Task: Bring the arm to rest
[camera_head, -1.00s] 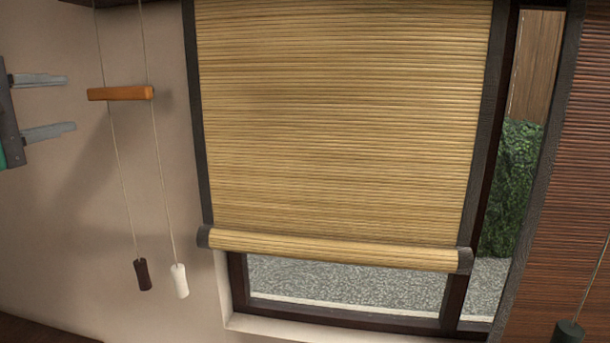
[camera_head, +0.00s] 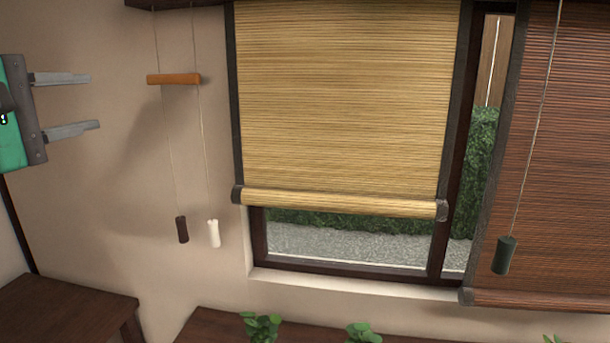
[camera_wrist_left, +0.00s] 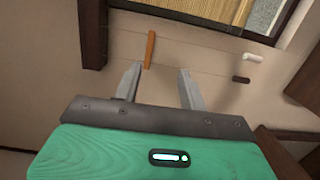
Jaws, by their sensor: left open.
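My left gripper (camera_head: 95,102) is at the far left of the head view, level with the wooden bar on the blind cords and apart from it. Its two grey fingers are spread and nothing is between them. In the left wrist view my left gripper (camera_wrist_left: 157,82) also shows open and empty, with the orange-brown bar (camera_wrist_left: 150,50) beyond its fingertips. My right gripper is not in view.
The orange-brown bar (camera_head: 174,79) hangs on two cords with a dark pull (camera_head: 182,229) and a white pull (camera_head: 214,233). A straw blind (camera_head: 340,110) covers most of the window. A reddish blind (camera_head: 560,160) with a dark green pull (camera_head: 505,256) hangs right. Dark wooden furniture (camera_head: 65,300) stands below.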

